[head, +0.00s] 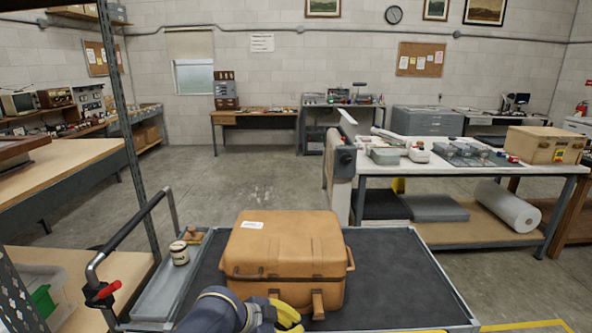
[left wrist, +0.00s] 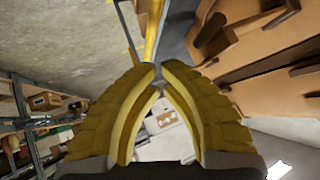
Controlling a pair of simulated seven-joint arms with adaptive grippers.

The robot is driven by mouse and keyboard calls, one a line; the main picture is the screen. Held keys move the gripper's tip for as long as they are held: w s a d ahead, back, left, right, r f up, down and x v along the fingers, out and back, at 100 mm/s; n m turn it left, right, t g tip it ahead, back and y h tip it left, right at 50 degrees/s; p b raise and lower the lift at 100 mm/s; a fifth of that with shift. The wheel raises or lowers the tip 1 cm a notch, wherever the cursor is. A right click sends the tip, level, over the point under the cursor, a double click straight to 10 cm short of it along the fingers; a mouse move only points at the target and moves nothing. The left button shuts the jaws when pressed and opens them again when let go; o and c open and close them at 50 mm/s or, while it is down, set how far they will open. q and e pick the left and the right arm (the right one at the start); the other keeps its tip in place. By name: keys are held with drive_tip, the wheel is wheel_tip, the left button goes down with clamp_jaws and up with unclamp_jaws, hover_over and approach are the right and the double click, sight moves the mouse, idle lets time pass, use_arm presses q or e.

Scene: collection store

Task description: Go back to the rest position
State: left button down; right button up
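My left arm comes in at the bottom of the head view, and its yellow left gripper (head: 283,316) is in front of the tan case, partly cut off by the lower edge. In the left wrist view the two yellow fingers of the left gripper (left wrist: 159,76) meet or almost meet at their tips, with nothing seen between them. The tan case (head: 285,251) stands closed and upright on the dark cart top (head: 395,275). It also shows in the left wrist view (left wrist: 270,52), beside the fingers and apart from them. My right gripper is in neither view.
A side tray (head: 160,290) on the cart holds a small jar (head: 179,253) and a wooden item (head: 192,234). The cart's handle (head: 125,235) rises at left. A worktable (head: 455,170) with boxes stands behind at right, shelving (head: 65,185) at left. Open floor (head: 250,178) lies behind.

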use_arm(q)
drive_tip(key=s+a+f+n+t+y, duration=0.4)
drive_tip(key=s+a+f+n+y, duration=0.2)
drive_tip(key=s+a+f, duration=0.65)
drive_tip(key=s+a+f+n+g+y, duration=0.1)
drive_tip(key=s+a+n+g+y, duration=0.15)
drive_tip(key=s+a+y, duration=0.9)
drive_tip(key=s+f+n+g+h, duration=0.15)
drive_tip(key=f+h, duration=0.25)
drive_tip(key=f, duration=1.1)
drive_tip(key=s+f+h, duration=0.3)
drive_tip(key=f+h, duration=0.1)
drive_tip(key=f, duration=1.2)
drive_tip(key=s+f+n+g+h, duration=0.1)
drive_tip(key=s+f+n+g, duration=0.1)
drive_tip(key=s+f, duration=1.8)
drive_tip(key=shift+s+a+f+n+g, duration=0.25)
drive_tip(key=shift+s+a+n+g, duration=0.15)
drive_tip(key=shift+s+g, duration=0.55)
drive_tip(key=shift+s, duration=0.1)
